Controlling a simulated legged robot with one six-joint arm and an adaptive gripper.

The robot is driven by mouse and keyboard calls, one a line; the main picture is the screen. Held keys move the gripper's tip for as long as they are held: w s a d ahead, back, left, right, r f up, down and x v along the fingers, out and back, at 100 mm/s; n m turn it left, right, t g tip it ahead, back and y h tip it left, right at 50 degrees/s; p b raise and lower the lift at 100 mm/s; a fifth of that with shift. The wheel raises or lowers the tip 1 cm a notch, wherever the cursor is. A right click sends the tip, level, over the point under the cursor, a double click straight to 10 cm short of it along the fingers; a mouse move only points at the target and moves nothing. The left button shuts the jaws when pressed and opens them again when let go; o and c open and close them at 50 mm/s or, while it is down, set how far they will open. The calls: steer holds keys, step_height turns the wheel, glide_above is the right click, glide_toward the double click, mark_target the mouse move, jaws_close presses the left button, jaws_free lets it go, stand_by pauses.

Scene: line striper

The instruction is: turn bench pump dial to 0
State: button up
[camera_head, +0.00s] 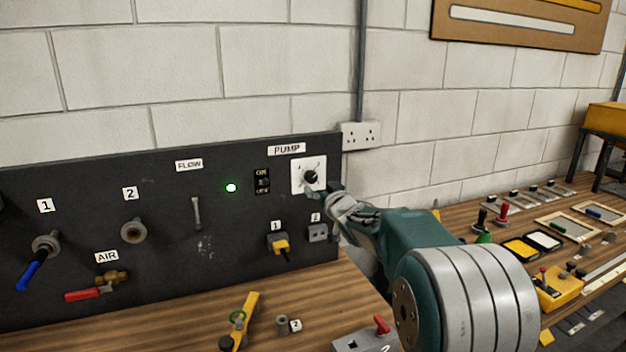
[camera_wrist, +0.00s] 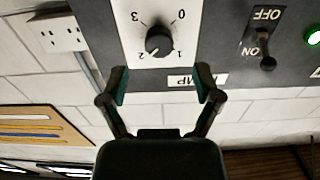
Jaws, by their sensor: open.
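The pump dial is a black round knob (camera_wrist: 160,40) on a white plate (camera_wrist: 190,33) marked 0, 1, 2 and 3, seen upside down in the wrist view. Its light pointer mark seems to face the 2. In the head view the knob (camera_head: 311,177) sits under the PUMP label, at the right end of the dark panel (camera_head: 160,190). My gripper (camera_wrist: 161,82) is open and empty, its two fingers spread wide just short of the knob. In the head view my gripper (camera_head: 328,194) is at the plate's lower right and partly overlaps it.
A toggle switch (camera_wrist: 267,62) marked ON and OFF and a lit green lamp (camera_head: 231,188) are beside the dial. A wall socket (camera_head: 361,135) is right of the panel. A yellow plug (camera_head: 281,246) is below. The wooden bench holds several tools.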

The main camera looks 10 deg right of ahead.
mark_target(312, 179)
steer(key=shift+w+a, duration=0.2)
steer(key=shift+w, duration=0.85)
steer(key=shift+w+a, duration=0.15)
steer(key=shift+w, duration=0.85)
steer(key=shift+w+a, duration=0.2)
steer(key=shift+w, duration=0.85)
jaws_close()
